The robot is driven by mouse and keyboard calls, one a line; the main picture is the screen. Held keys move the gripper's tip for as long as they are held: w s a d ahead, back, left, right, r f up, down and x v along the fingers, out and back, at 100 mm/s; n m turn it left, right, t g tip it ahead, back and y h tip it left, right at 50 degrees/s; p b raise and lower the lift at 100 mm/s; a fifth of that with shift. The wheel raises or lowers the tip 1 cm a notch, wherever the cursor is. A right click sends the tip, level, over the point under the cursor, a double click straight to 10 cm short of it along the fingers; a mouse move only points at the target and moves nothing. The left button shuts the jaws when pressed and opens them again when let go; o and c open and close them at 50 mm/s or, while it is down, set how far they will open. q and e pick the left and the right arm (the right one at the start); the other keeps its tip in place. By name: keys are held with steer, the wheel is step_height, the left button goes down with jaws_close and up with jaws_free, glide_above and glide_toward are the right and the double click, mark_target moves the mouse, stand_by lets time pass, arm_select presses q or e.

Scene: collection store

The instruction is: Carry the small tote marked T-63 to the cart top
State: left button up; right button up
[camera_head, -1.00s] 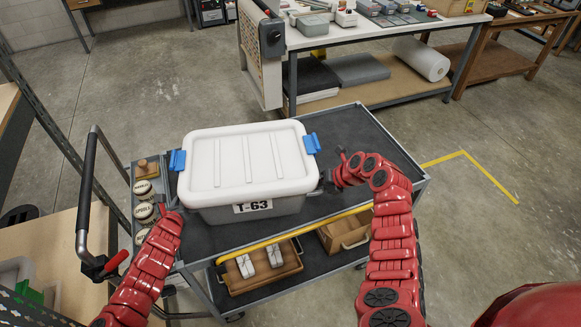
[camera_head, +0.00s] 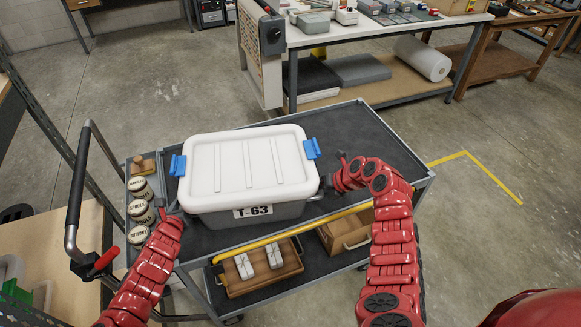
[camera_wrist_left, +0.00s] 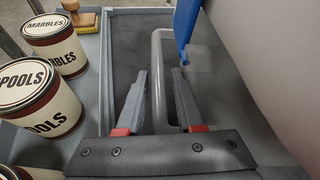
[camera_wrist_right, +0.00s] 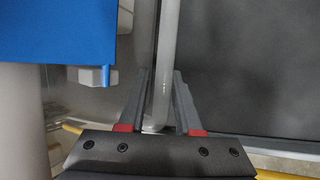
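The grey tote marked T-63 (camera_head: 290,211), with a white lid and blue clips, is level over the dark mat of the cart top (camera_head: 365,135). Its underside is hidden, so I cannot tell contact from a small gap. My left gripper (camera_wrist_left: 162,75) has its fingers on both sides of the grey bar handle (camera_wrist_left: 160,45) at the tote's left end. My right gripper (camera_wrist_right: 159,75) has its fingers close around the bar handle (camera_wrist_right: 168,35) at the right end.
Labelled cans (camera_head: 139,211) and a wooden-handled brush (camera_head: 143,166) stand in a side tray at the cart's left. The cart's push handle (camera_head: 76,190) is beyond it. The mat right of the tote is clear.

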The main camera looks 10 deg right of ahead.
arm_select(q)
steer(key=shift+o, duration=0.7)
arm_select(e)
steer(key=shift+o, duration=0.6)
arm_select(q)
steer(key=shift+s+r, duration=0.1)
steer(key=shift+s+a+r, duration=0.1)
steer(key=shift+s+r, duration=0.1)
steer(key=shift+s, duration=0.35)
steer(key=v, duration=0.6)
steer(key=shift+s+r, duration=0.1)
steer(key=shift+s, duration=0.1)
arm_select(e)
steer(key=shift+s+a, duration=0.1)
steer(key=v, duration=1.2)
